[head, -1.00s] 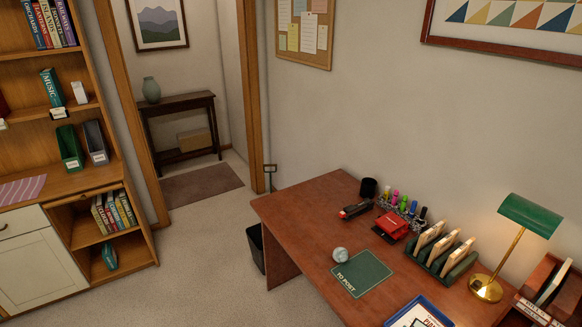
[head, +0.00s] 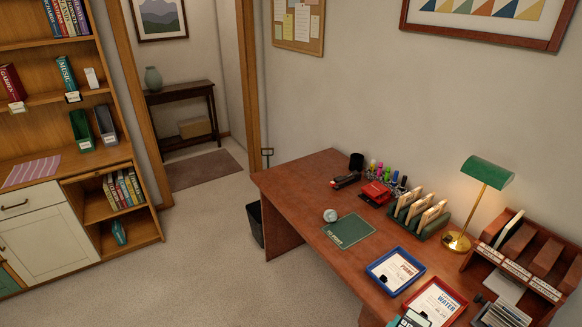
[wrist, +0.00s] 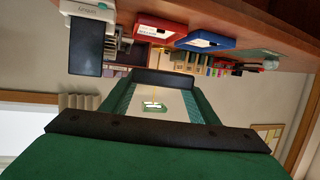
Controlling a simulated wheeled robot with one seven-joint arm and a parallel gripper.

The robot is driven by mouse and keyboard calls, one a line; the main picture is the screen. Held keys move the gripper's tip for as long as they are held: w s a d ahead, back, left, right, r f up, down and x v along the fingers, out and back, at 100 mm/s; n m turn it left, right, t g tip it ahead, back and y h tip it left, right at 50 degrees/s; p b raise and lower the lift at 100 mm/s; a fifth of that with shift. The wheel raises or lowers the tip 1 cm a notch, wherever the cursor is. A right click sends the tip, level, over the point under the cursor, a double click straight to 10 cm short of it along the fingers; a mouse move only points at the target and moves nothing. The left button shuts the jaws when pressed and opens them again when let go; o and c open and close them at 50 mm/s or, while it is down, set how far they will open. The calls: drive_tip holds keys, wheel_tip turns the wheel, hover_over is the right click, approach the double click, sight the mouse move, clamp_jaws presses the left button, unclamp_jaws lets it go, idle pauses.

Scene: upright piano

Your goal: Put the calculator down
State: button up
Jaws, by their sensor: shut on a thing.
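In the wrist view my gripper (wrist: 165,80) has two teal ribbed fingers reaching away from a green and black palm. It is shut on a dark block, which I take to be the calculator (wrist: 165,76), seen nearly edge-on between the fingertips.
The desk (head: 290,190) carries a green mat (head: 348,231), a blue tray (head: 395,270), a red tray (head: 436,302), a lamp (head: 488,172) and a letter rack (head: 420,214). Bare desk lies left of the mat. A white device (wrist: 90,12) shows beside the red tray in the wrist view.

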drive_tip(key=w+a+f+n+t+y, duration=0.2)
drive_tip(key=w+a+f+n+y, duration=0.15)
drive_tip(key=a+f, duration=0.3)
drive_tip(key=w+a+f+n+t+y, duration=0.1)
drive_tip(key=w+a+f+n+y, duration=0.1)
drive_tip(key=w+a+f, duration=0.5)
drive_tip(key=s+a+f+n+y, duration=0.2)
drive_tip(key=a+f, duration=0.4)
drive_tip(key=a, duration=0.2)
drive_tip(key=s+a+f+n+t+y, duration=0.1)
drive_tip(key=a+f+n+y, duration=0.1)
drive_tip(key=a+f, duration=0.4)
drive_tip(key=a+y, duration=0.1)
drive_tip(key=a, duration=0.2)
drive_tip(key=shift+s+t, duration=0.3)
drive_tip(key=shift+s, duration=0.1)
drive_tip(key=shift+w+d+f, duration=0.1)
